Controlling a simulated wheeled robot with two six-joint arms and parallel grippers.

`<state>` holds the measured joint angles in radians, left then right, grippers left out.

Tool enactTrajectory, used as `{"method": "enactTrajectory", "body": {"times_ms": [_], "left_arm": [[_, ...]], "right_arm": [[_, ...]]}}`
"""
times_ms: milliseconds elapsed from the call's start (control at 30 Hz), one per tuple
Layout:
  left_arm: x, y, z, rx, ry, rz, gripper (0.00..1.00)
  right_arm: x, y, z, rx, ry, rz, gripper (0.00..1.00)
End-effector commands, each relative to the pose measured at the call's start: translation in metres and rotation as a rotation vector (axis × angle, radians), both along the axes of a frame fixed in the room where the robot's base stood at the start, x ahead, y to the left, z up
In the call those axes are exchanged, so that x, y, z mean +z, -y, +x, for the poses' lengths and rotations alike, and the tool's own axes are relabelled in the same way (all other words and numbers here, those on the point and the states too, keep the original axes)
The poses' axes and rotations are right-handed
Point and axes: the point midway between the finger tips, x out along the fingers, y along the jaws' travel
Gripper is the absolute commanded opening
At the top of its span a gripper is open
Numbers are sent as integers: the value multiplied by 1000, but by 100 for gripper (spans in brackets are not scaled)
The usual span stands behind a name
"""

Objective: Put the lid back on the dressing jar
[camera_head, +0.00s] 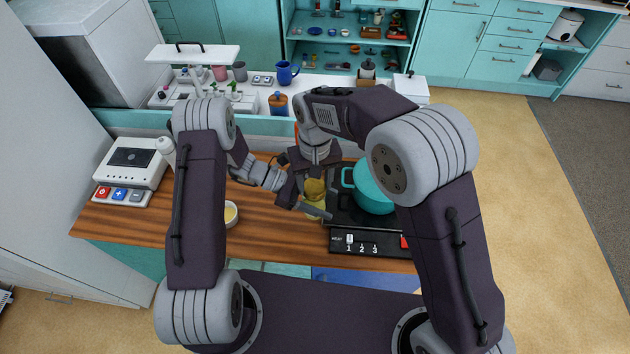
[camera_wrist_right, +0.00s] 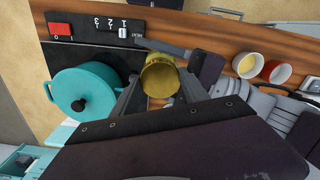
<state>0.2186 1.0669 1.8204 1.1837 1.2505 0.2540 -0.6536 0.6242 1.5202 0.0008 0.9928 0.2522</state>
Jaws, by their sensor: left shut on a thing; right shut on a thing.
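The yellow dressing jar (camera_head: 313,212) stands upright at the worktop's middle, partly hidden by my grippers. My left gripper (camera_head: 308,208) is shut on the jar from the left. My right gripper (camera_head: 315,180) comes down from above, shut on the yellow lid (camera_head: 314,187) at the jar's top. In the right wrist view the lid (camera_wrist_right: 160,86) shows between the fingers of my right gripper (camera_wrist_right: 160,92), in line with the jar (camera_wrist_right: 157,62). The left gripper's dark finger (camera_wrist_right: 172,49) crosses beside the jar. I cannot tell whether the lid is seated or just above the rim.
A teal pot (camera_head: 372,190) stands on the black hob (camera_head: 345,214), right of the jar. A bowl with yellow contents (camera_head: 231,214) is at left; a red bowl (camera_wrist_right: 276,71) shows in the wrist view. Behind are a blue mug (camera_head: 286,73) and an orange-brown jar (camera_head: 278,104).

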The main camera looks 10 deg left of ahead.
Motion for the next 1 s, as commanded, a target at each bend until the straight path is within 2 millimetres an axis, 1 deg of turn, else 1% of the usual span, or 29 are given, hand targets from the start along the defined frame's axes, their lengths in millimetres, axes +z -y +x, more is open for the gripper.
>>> {"method": "enactTrajectory", "body": {"times_ms": [33, 233, 667, 867, 1000], "left_arm": [[7, 3, 2, -1, 5, -18, 0], [7, 3, 2, -1, 4, -18, 0], [7, 4, 1, -3, 3, -19, 0], [7, 4, 1, -4, 2, -18, 0], [7, 4, 1, -3, 3, -18, 0]], "right_arm": [[-8, -1, -5, 2, -17, -6, 15], [-10, -1, -5, 1, -15, -6, 15], [-10, -1, -4, -1, -12, -4, 15], [-5, -1, -3, 4, -15, 10, 15], [-5, -1, -3, 4, -15, 11, 15]]}}
